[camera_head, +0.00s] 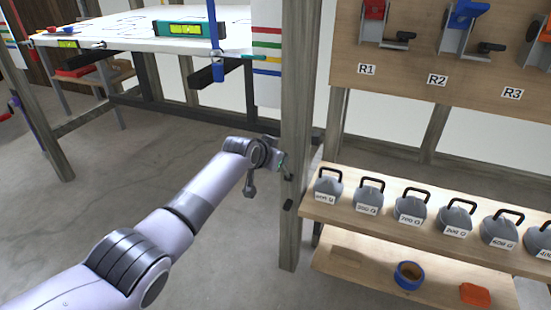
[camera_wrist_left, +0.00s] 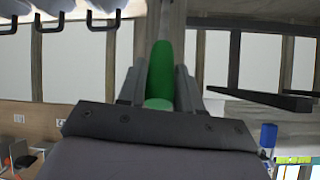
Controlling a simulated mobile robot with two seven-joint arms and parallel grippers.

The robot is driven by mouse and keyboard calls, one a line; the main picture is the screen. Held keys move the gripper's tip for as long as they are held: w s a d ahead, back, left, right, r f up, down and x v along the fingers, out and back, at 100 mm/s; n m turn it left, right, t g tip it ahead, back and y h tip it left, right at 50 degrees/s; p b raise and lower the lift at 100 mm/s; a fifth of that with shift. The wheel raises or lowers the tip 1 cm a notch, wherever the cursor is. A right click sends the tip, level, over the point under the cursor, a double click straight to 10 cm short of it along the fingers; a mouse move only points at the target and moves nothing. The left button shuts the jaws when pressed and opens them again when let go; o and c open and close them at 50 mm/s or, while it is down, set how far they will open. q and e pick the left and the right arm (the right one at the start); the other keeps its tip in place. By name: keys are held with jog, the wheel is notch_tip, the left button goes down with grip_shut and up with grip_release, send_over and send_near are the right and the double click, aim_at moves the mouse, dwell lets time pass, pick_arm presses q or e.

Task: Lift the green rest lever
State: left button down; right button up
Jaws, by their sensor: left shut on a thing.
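The green rest lever (camera_wrist_left: 160,65) stands between the two fingers of my left gripper (camera_wrist_left: 158,88) in the left wrist view. The fingers are shut on it, one on each side. The lever's pivot is hidden in both views. My right gripper is in neither view.
Right of the post, a shelf (camera_head: 345,219) carries several grey labelled weights. A blue tape roll (camera_head: 408,275) and an orange block (camera_head: 475,293) lie below. A white panel (camera_head: 130,30) with a green level (camera_head: 190,29) is at upper left. The left floor is clear.

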pick_arm(q)
jog(key=shift+r, duration=0.1)
jog(key=c, duration=0.8)
grip_release()
jog(key=shift+p+v, duration=1.8)
jog(key=shift+v, duration=1.7)
